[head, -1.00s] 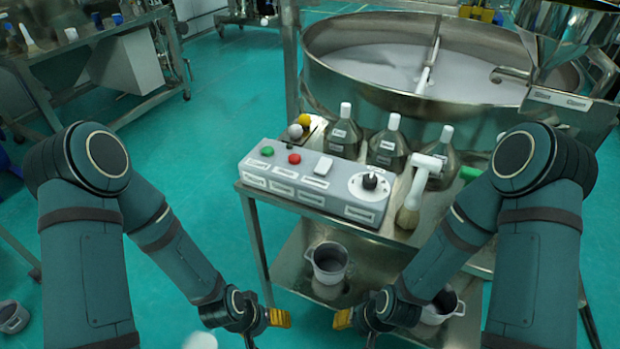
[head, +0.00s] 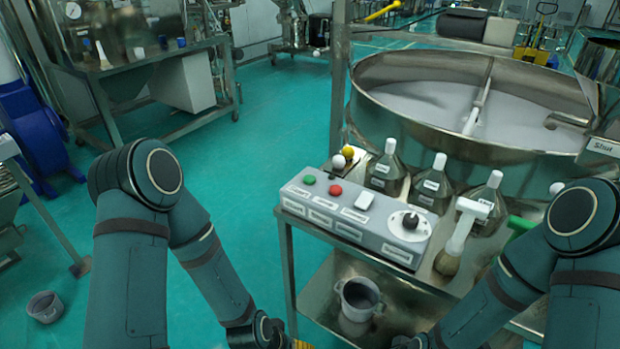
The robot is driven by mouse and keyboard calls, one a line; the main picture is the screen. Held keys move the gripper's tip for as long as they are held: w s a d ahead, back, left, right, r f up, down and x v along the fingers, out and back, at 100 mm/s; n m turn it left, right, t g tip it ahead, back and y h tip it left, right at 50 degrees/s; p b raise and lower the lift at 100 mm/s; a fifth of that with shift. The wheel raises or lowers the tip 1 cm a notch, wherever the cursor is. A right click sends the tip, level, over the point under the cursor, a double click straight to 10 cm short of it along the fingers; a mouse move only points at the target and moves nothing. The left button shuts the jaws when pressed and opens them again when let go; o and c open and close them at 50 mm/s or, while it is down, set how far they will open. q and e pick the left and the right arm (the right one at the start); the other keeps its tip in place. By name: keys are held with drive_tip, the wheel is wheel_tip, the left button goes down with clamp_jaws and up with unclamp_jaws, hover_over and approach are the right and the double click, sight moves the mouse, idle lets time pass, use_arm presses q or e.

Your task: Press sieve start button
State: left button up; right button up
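A grey control box (head: 345,228) with labels stands on the steel cart. The sieve (head: 450,138), a wide round steel pan with pale powder inside, stands behind the cart. Only a yellow bit of my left gripper (head: 301,344) shows at the bottom edge, below and in front of the cart, away from the buttons. My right arm reaches down at the right; its gripper is below the picture.
Several brown bottles (head: 434,186) with white caps stand behind the box. A brush (head: 447,262) is at its right end. A yellow ball and a white ball sit behind the buttons. A pot (head: 358,298) is on the lower shelf (head: 330,285). Green floor (head: 265,130) is open at left.

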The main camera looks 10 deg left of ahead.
use_arm(q)
clamp_jaws()
idle(1.2)
